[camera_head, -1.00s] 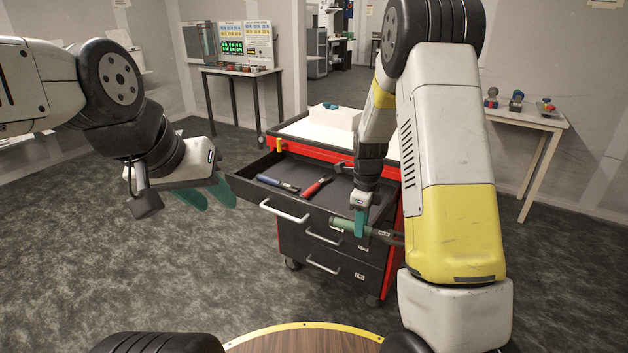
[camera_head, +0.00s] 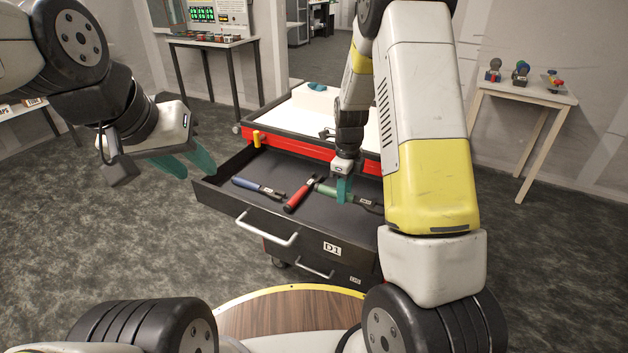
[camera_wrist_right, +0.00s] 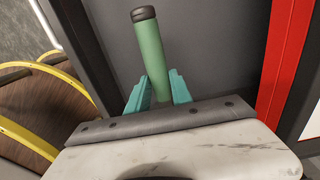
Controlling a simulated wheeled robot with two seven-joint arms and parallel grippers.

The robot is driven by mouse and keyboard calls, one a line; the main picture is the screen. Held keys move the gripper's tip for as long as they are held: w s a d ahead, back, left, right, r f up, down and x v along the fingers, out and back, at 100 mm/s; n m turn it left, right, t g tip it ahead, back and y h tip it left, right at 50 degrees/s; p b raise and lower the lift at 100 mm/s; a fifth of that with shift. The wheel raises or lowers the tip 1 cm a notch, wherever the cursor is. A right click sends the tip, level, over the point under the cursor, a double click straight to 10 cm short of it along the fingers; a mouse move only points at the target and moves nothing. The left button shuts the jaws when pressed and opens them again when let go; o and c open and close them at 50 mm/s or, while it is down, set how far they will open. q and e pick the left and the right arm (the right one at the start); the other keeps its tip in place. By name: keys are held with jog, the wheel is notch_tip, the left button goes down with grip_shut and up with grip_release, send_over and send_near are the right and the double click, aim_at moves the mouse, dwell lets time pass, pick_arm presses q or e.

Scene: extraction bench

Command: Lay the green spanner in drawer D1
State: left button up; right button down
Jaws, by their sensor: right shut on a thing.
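The green spanner (camera_head: 327,191) has a green grip and a dark far part. My right gripper (camera_head: 343,191) is shut on its green grip. In the right wrist view the grip (camera_wrist_right: 150,52) sits between the teal fingers (camera_wrist_right: 158,92). Drawer D1 (camera_head: 312,243) is pulled open and bears a D1 label. The spanner is over the drawer's dark floor, close to it; I cannot tell whether it touches. My left gripper (camera_head: 187,165) is open and empty, left of the drawer. My right arm hides the drawer's right end.
A blue-handled tool (camera_head: 257,188) and a red-handled tool (camera_head: 298,196) lie in the drawer, the red one just left of the spanner. The drawer's front left floor is clear.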

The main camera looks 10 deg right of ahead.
aim_at(342, 222)
notch_tip(342, 222, down, 8)
jog(key=shift+f, duration=0.2)
dwell(0.3)
jog(key=c, duration=1.1)
grip_release()
jog(key=shift+f, duration=0.15)
jog(key=shift+c, duration=0.2)
notch_tip(342, 222, up, 12)
jog(key=shift+f, duration=0.1)
jog(key=s+a+r+n+t+y, duration=0.1)
jog(key=s+r+n+t, duration=0.1)
jog(key=s+r+n, duration=0.6)
jog(key=s+r+n+t+y, duration=0.1)
jog(key=s+r+n, duration=0.3)
jog(key=r, duration=0.7)
jog(key=s+a+r+n+t, duration=0.1)
jog(key=s+r+n+t, duration=0.2)
jog(key=s+n, duration=0.9)
notch_tip(342, 222, up, 2)
jog(key=shift+s+r+n, duration=0.2)
jog(key=shift+n, duration=0.5)
